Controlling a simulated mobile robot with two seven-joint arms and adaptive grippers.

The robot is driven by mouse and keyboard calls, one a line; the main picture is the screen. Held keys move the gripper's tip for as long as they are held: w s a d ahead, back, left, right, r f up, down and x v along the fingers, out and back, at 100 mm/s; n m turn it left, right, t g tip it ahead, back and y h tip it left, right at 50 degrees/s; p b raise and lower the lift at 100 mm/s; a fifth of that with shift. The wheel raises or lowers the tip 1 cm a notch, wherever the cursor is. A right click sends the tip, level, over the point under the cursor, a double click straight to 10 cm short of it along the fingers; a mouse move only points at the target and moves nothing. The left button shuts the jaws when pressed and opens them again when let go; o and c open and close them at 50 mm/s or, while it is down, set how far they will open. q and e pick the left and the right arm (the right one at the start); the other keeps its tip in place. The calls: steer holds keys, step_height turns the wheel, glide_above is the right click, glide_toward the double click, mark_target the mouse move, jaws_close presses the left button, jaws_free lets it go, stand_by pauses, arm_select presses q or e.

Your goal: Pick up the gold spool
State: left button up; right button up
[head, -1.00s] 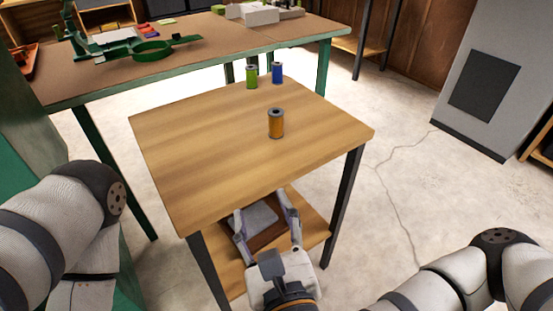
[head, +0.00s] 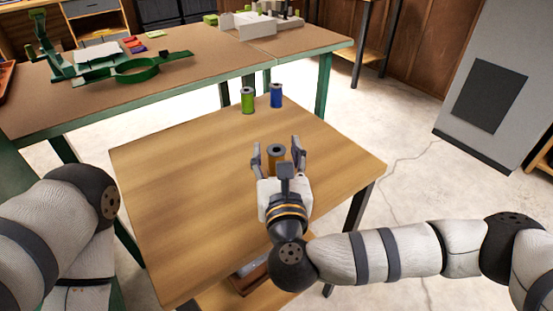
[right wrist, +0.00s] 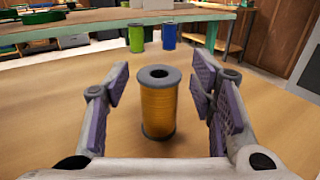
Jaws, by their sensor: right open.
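The gold spool (head: 276,153) stands upright on the small wooden table (head: 180,200). My right gripper (head: 278,152) is low over the table, open, with a finger on each side of the spool. In the right wrist view the gold spool (right wrist: 158,104) stands between the open fingers, with a gap on both sides; the right gripper (right wrist: 160,110) is not closed on it. In the head view the gripper's body hides the spool's lower part. My left gripper is not in view; only part of the left arm shows at the left.
A green spool (head: 248,100) and a blue spool (head: 276,95) stand at the table's far edge, behind the gold one. A larger green-framed workbench (head: 200,75) with tools stands beyond. The table's left side is clear. A grey cabinet (head: 490,80) stands at the right.

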steer(key=shift+w, duration=0.2)
steer(key=c, duration=1.1)
